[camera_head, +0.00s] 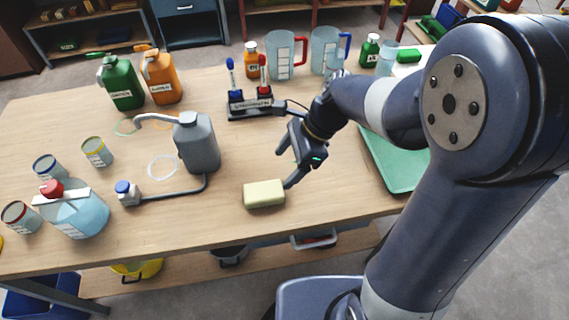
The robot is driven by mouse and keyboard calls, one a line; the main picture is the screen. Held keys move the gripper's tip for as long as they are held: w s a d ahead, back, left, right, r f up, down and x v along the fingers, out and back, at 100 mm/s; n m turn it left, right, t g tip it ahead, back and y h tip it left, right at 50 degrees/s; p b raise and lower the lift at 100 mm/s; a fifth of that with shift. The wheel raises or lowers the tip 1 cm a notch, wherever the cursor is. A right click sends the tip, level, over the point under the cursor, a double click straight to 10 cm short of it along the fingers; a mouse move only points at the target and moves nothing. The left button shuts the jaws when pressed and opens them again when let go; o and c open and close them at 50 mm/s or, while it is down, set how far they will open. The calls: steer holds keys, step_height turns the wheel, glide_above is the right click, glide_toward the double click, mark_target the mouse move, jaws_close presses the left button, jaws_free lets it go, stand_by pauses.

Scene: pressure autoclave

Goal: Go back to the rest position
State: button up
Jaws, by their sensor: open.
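My gripper (284,169) is at the end of my arm, over the front middle part of the wooden table (60,125). Its jaws are open and hold nothing that I can see. One finger comes down close to the right end of a pale yellow block (264,194) lying on the table. I cannot tell whether the finger touches the block. My arm reaches in from the right and hides part of the table's right side.
A grey canister (197,145) with a hose stands left of my gripper. Behind it is a black stand (255,107) with blue and red items. Two clear jugs (285,56) stand at the back. A green tray (392,165) lies right, partly behind my arm. Bottles crowd the left.

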mark_target(259, 191)
steer(key=b+x, duration=0.1)
steer(key=x, duration=1.2)
steer(key=shift+d, duration=0.15)
step_height(259, 191, up, 3)
steer(key=shift+w+f, duration=0.1)
steer(key=shift+f, duration=0.05)
steer(key=shift+d+r+p, duration=0.1)
steer(key=shift+r+p, duration=0.2)
steer(key=shift+r, duration=0.5)
steer(key=shift+f, duration=0.1)
